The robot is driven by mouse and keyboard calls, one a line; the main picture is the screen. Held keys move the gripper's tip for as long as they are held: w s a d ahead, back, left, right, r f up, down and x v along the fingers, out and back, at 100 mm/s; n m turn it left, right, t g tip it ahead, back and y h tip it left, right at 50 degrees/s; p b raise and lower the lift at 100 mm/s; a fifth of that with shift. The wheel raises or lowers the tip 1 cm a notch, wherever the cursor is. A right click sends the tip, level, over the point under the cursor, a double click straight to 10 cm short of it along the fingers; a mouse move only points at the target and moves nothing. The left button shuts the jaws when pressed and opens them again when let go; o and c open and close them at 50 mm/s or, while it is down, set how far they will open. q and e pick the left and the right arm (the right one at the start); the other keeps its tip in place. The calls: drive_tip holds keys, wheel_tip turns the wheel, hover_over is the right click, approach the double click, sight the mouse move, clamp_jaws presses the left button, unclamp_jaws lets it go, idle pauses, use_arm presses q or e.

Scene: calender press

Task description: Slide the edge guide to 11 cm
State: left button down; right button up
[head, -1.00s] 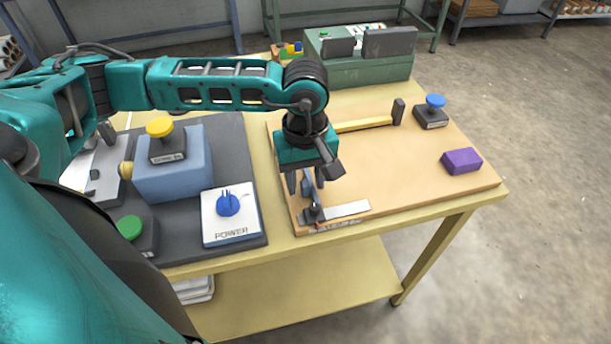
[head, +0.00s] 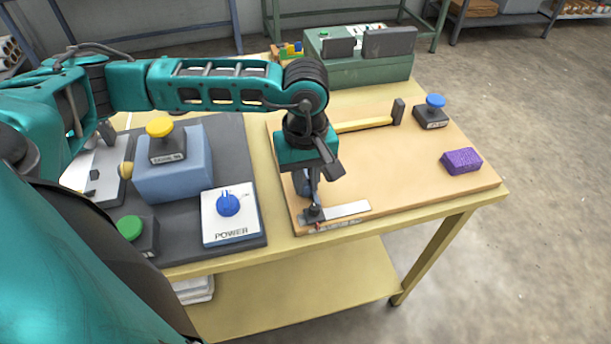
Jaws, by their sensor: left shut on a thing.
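The edge guide (head: 313,213) is a small dark slider near the left end of a pale scale strip (head: 347,210) at the front left of the wooden board. A small red mark shows beside it on the strip's front edge. My left gripper (head: 308,196) points down from above and is shut on the upright part of the edge guide, which its fingers partly hide. The scale's figures are too small to read. My right gripper is not in the view.
The wooden board (head: 400,170) carries a yellow bar (head: 362,125), a blue-knobbed block (head: 432,112) and a purple block (head: 461,161). Left are a white POWER panel (head: 230,230), a green knob (head: 130,228) and a yellow-knobbed blue block (head: 172,180). The board right of the scale is clear.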

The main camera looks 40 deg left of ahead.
use_arm(q)
drive_tip(key=w+d+b, duration=0.1)
drive_tip(key=w+d, duration=0.1)
drive_tip(key=shift+w+f+b, duration=0.15)
drive_tip(key=shift+w+b, duration=0.15)
drive_tip(key=shift+b, duration=0.1)
drive_tip(key=shift+w+d, duration=0.3)
drive_tip(key=c, duration=1)
unclamp_jaws()
drive_tip(key=shift+c, duration=0.2)
drive_tip(key=shift+r, duration=0.2)
wheel_tip(320, 180, up, 13)
